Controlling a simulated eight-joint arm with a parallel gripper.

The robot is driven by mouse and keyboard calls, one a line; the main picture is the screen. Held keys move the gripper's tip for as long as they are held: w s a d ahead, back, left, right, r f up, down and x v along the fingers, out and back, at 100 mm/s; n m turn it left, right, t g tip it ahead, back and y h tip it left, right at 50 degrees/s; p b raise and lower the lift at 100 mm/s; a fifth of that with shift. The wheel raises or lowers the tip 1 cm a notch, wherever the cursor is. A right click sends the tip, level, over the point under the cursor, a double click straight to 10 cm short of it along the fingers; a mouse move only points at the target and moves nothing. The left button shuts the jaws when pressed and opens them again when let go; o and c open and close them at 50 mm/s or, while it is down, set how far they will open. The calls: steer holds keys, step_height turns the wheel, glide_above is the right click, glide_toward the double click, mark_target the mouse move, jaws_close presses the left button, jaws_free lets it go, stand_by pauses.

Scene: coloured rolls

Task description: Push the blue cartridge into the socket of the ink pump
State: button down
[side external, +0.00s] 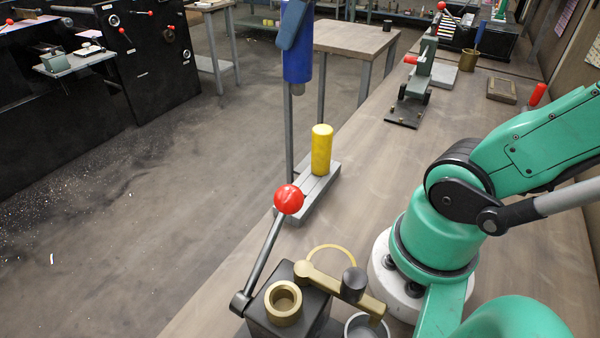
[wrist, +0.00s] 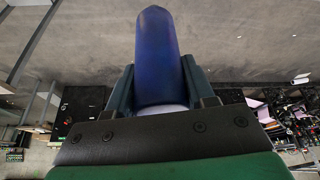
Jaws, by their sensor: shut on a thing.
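The blue cartridge (side external: 298,66) hangs upright near the top of the side view, high above the bench edge. My gripper (side external: 293,30) is shut on it; only a finger shows there. In the wrist view the cartridge (wrist: 156,58) stands between the two dark fingers of my gripper (wrist: 160,82). The ink pump (side external: 267,324) is a dark block at the bottom of the side view, with a brass ring socket (side external: 283,301) on top. The socket looks empty. The cartridge is well apart from it.
A lever with a red ball (side external: 288,199) leans up beside the pump. A brass arm (side external: 330,282) lies next to the socket. A yellow cartridge (side external: 321,151) stands in a grey rack (side external: 312,204) behind. The bench's middle is clear.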

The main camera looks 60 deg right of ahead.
steer(key=shift+a+r, duration=0.15)
steer(key=shift+r, duration=0.4)
steer(key=shift+a+r, duration=0.15)
steer(key=shift+r, duration=0.4)
steer(key=s+a+n+g+y, duration=0.25)
steer(key=s+a+n, duration=0.35)
steer(key=a+n, duration=0.35)
steer(key=s+a+n+g+y, duration=0.1)
steer(key=s+a+n+g, duration=0.3)
steer(key=a+n, duration=0.6)
steer(key=shift+m+t, duration=0.45)
steer(key=shift+m, duration=0.3)
steer(key=shift+s+a+f, duration=0.1)
steer(key=shift+s+f, duration=0.05)
steer(key=shift+f, duration=0.7)
steer(key=shift+s+a+f, duration=0.15)
steer(key=shift+f, duration=0.75)
steer(key=shift+s+a+f, duration=0.1)
steer(key=shift+s+f, duration=0.05)
steer(key=shift+f, duration=0.7)
steer(key=shift+f, duration=2.9)
steer(key=shift+f, duration=0.2)
steer(key=shift+f, duration=0.35)
